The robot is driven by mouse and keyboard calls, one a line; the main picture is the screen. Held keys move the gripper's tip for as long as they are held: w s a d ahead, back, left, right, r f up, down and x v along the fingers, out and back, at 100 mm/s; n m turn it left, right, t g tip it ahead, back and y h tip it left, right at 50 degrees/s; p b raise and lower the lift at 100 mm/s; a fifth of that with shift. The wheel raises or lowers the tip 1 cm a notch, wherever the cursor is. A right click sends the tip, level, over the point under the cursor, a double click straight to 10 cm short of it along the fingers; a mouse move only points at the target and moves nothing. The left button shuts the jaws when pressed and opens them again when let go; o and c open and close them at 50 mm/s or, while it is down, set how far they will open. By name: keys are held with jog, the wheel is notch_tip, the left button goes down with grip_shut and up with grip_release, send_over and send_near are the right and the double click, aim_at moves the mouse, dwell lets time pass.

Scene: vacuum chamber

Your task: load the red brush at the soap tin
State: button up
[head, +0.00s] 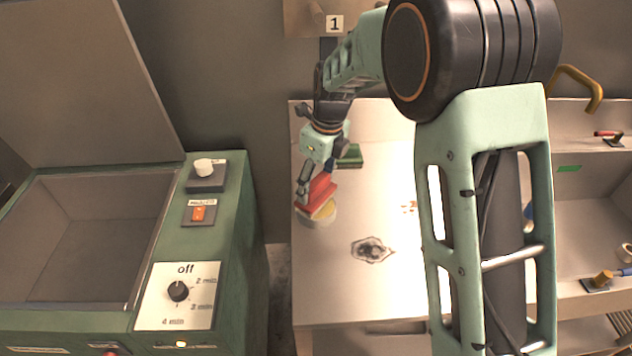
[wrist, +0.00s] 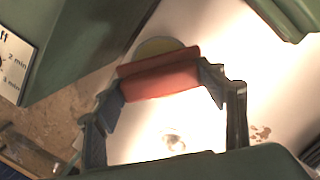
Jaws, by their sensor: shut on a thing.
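My gripper (head: 308,188) is shut on the red brush (head: 319,192) above the white table. In the wrist view the red brush (wrist: 159,76) lies crosswise between my two fingers (wrist: 165,95). The soap tin (head: 321,213) is a round, pale tin with yellow content, directly below and behind the brush in the head view. Part of the tin (wrist: 158,46) shows past the far edge of the brush in the wrist view, and the rest is hidden. I cannot tell whether the brush touches the soap.
A green block-like object (head: 350,156) lies on the table behind the tin. A dark-ringed stain (head: 371,250) marks the table (head: 335,290) in front. A green machine (head: 225,240) with a dial and open lid stands at left. A sink (head: 595,225) is at right.

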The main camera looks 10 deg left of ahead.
aim_at(318, 180)
jog(key=shift+f, duration=0.6)
dwell(1.4)
jog(key=shift+r, duration=0.1)
jog(key=shift+r+p, duration=2.75)
jog(key=shift+r, duration=0.75)
jog(key=shift+d+f+n, duration=0.15)
jog(key=shift+d+n, duration=0.25)
jog(key=shift+d, duration=0.2)
jog(key=s+d+f+n+g, duration=0.1)
jog(key=s+d+f+n, duration=0.1)
jog(key=d+n, duration=0.9)
jog(key=s+d+f+n+g+h, duration=0.1)
jog(key=s+d+n, duration=0.4)
jog(key=d+n, duration=0.6)
jog(key=shift+d+f+g+h, duration=0.3)
jog(key=shift+d+f, duration=0.35)
jog(key=shift+d, duration=0.4)
